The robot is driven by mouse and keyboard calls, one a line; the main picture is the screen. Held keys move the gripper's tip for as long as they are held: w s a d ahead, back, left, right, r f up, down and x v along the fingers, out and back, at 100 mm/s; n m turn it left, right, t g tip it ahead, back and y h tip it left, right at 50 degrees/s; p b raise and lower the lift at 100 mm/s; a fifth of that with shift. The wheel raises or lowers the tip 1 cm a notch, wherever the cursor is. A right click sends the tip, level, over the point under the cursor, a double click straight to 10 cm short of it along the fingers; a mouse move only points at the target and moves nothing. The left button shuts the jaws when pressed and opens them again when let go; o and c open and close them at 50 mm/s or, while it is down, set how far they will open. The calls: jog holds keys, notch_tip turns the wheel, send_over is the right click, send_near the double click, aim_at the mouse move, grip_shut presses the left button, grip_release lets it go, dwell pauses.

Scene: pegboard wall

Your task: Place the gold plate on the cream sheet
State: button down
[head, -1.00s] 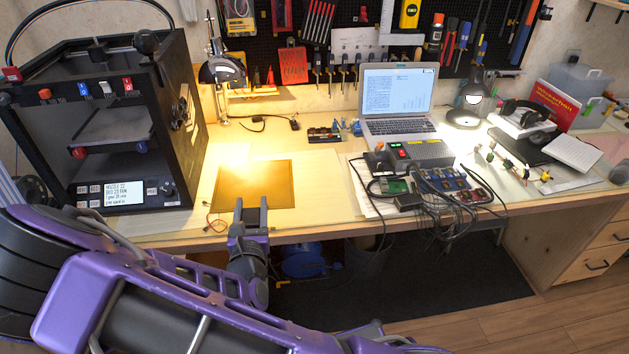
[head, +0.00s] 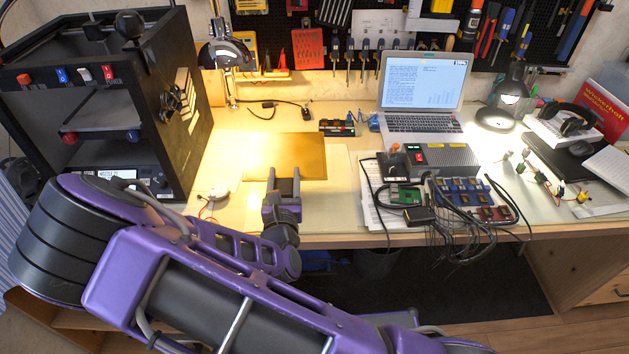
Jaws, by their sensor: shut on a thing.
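The gold plate (head: 300,150) is a flat, shiny square above the left middle of the workbench. My gripper (head: 284,180) is at its near edge, with one finger to each side, and is shut on the plate. I cannot tell how high the plate is above the bench. A pale cream sheet (head: 340,185) shows to the right of the plate and in front of it. The plate overlaps part of it in the picture, and its outline is faint against the pale bench top.
A black 3D printer (head: 180,120) stands at the left. A small white round device (head: 218,194) with a red wire lies left of my gripper. A lamp (head: 226,55) stands behind. Cables, a power box (head: 440,158) and a laptop (head: 422,85) fill the right.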

jog(key=shift+w+d, duration=0.1)
jog(key=shift+w, duration=0.05)
notch_tip(320, 180, down, 10)
jog(key=shift+d+r+b, duration=0.1)
jog(key=shift+b, duration=1.15)
jog(key=shift+f, duration=0.7)
jog(key=shift+c, duration=1.2)
grip_release()
jog(key=shift+f, duration=0.2)
jog(key=shift+s+r, duration=0.25)
jog(key=shift+r, duration=0.3)
jog(key=s, duration=1.1)
jog(key=shift+s+a+r+p, duration=0.25)
jog(key=shift+p, duration=0.05)
